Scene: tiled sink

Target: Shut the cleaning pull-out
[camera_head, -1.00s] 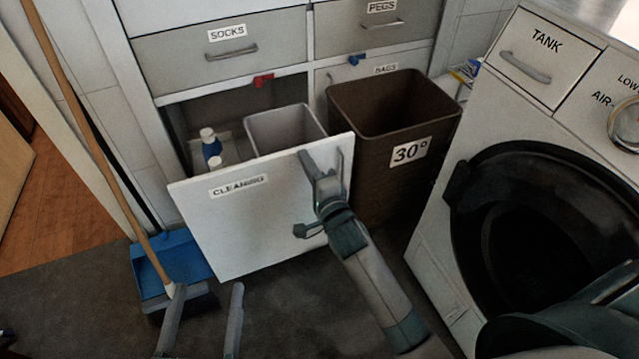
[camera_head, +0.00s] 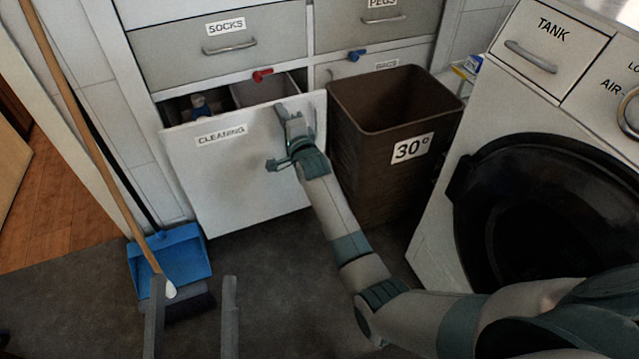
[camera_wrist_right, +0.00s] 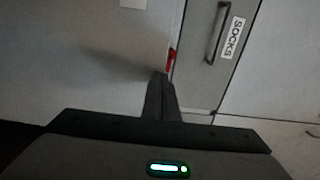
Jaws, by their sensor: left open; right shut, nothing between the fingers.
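The cleaning pull-out (camera_head: 230,180) is a white front panel with a "CLEANING" label, standing a little out from the cabinet below the socks drawer. A narrow opening above it shows a bottle (camera_head: 200,106) and a grey bin (camera_head: 262,90) inside. My right gripper (camera_head: 283,112) is shut and empty, against or very close to the panel's upper right part. In the right wrist view its closed fingers (camera_wrist_right: 160,85) point at the pale panel (camera_wrist_right: 90,50). My left gripper (camera_head: 192,285) is open and empty at the bottom, low in front of the dustpan.
A brown laundry basket (camera_head: 365,175) marked 30° stands right beside the pull-out. A red catch (camera_head: 262,75) and a blue one (camera_head: 357,56) sit on the cabinet rail. A broom (camera_head: 95,140) and blue dustpan (camera_head: 175,255) are at left; the washing machine (camera_head: 440,210) is at right.

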